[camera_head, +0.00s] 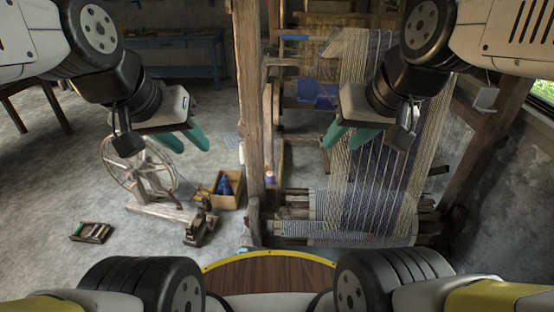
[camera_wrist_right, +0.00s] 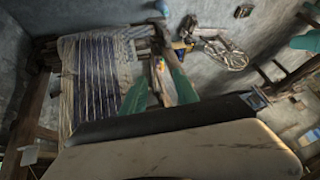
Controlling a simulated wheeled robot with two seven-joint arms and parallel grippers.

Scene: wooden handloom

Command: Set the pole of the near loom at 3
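The wooden loom (camera_head: 253,100) stands at the right of the head view, with striped blue and cream cloth (camera_head: 385,150) on it. Its cloth (camera_wrist_right: 95,75) also shows at the left of the right wrist view. Wooden bars (camera_head: 295,212) lie at its low front end. I cannot tell which bar is the pole, and no number marks are readable. My right gripper (camera_head: 339,147) is open and empty, in front of the cloth in the head view. Its green fingers (camera_wrist_right: 160,95) are apart in the wrist view. My left gripper (camera_head: 192,150) is open and empty, left of the loom's post.
A spinning wheel (camera_head: 140,172) stands on the floor at left, near a cardboard box (camera_head: 228,190) with blue things. A small wooden frame (camera_head: 91,232) lies further left. A blue table (camera_head: 175,42) is at the back. Bare floor (camera_head: 50,180) lies at left.

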